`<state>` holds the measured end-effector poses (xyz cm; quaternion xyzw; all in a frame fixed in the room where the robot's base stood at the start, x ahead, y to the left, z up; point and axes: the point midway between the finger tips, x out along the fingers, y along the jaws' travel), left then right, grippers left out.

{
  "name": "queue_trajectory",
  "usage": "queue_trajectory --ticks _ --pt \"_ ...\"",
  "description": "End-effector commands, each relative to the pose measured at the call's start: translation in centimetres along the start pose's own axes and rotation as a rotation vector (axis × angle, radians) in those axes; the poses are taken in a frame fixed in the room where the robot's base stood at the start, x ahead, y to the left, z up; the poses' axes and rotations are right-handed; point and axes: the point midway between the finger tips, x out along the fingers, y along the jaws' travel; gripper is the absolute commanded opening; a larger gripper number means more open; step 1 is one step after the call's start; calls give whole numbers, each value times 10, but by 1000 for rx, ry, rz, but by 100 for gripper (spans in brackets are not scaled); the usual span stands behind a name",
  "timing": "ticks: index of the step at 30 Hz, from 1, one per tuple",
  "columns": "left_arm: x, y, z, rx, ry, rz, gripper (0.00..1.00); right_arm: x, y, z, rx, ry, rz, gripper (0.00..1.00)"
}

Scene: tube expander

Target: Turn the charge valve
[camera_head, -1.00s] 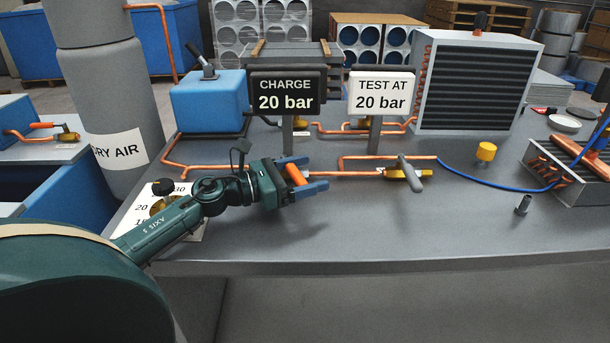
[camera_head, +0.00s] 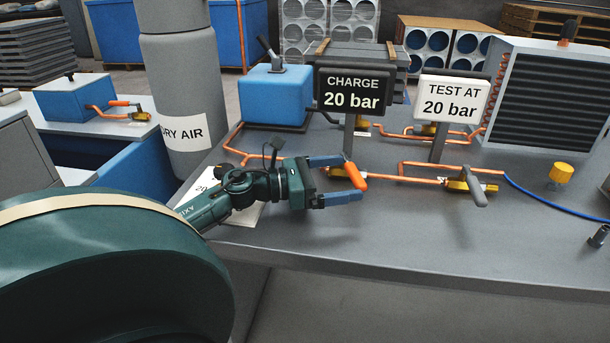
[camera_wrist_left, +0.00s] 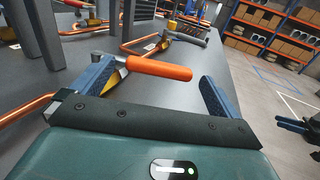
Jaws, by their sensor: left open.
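The charge valve's orange handle (camera_head: 354,176) stands on the copper line at the front of the bench, below the black "CHARGE 20 bar" sign (camera_head: 354,91). My left gripper (camera_head: 353,179) is open, with its blue fingers on either side of the handle near their tips. In the left wrist view the handle (camera_wrist_left: 158,68) lies across the gap between the fingers (camera_wrist_left: 158,92), closer to the left finger. The valve body is partly hidden by that finger. A dark shape (camera_wrist_left: 298,127) at the right edge of the wrist view may be my right gripper; its jaws are unclear.
A second valve with a grey handle (camera_head: 472,186) stands to the right, below the white "TEST AT 20 bar" sign (camera_head: 455,99). A dial plate (camera_head: 243,212) is partly hidden under my left arm. The bench front (camera_head: 400,240) is clear.

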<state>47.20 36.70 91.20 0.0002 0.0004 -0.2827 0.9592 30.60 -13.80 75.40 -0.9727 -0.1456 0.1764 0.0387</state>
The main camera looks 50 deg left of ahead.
Motion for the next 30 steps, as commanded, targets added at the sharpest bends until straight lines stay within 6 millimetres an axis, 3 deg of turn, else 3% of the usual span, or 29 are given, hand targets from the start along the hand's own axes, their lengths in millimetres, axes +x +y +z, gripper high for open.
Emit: queue_trajectory --ticks 6,12,24,27,30 --pt "-44 0 -2 -3 0 1 100 -4 1 4 -2 -3 2 36" --pt "-70 0 0 -3 -2 0 100 -5 1 5 -3 -5 3 36" --pt "-77 0 0 -1 -2 -1 100 -5 2 2 -4 4 4 36" --pt "-77 0 4 -1 -2 -1 92 -4 2 -2 -9 6 4 36" --pt "-77 0 20 0 -2 -1 84 -5 0 -9 -13 -13 2 36"
